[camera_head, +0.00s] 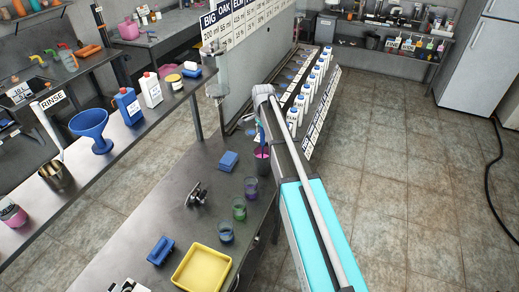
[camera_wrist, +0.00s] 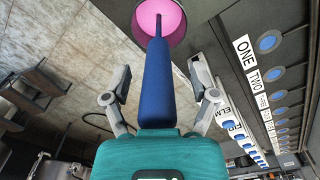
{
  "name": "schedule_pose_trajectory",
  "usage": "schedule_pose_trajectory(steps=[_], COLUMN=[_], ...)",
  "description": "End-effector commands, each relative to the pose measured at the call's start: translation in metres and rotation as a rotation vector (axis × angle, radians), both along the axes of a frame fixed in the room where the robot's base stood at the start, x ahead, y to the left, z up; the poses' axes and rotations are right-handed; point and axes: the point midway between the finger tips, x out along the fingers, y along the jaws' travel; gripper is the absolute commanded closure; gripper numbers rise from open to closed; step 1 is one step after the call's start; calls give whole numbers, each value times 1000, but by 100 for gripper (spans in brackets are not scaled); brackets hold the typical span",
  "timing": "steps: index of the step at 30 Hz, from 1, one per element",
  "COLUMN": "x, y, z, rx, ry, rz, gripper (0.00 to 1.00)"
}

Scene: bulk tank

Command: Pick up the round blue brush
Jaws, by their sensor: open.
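The blue brush stands in a dark cup with a pink inside. In the wrist view its long blue handle (camera_wrist: 156,82) rises from the pink inside of the cup (camera_wrist: 172,18) toward the camera. The brush head is hidden. In the head view a blue piece (camera_head: 260,137) shows above the cup (camera_head: 262,161), partly covered by my arm. My gripper (camera_wrist: 158,97) is open, with one grey finger on each side of the handle and a visible gap on both sides.
On the dark bench are a blue block (camera_head: 228,161), another blue brush-like item (camera_head: 160,250), several glasses, a metal item (camera_head: 197,194) and a yellow tray (camera_head: 203,267). A rack of white bottles (camera_head: 301,100) stands behind. A shelf on the left holds a blue funnel (camera_head: 90,127).

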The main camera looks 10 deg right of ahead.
Motion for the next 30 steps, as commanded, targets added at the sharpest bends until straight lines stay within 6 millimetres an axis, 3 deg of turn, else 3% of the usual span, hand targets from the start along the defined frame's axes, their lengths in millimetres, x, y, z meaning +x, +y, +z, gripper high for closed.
schedule_pose_trajectory(steps=[2, 14, 30], x=[0, 0, 0], y=[0, 0, 1], z=[0, 0, 5], rx=[0, 0, 0], ry=[0, 0, 0], rz=[0, 0, 1], gripper=[26, 100, 100])
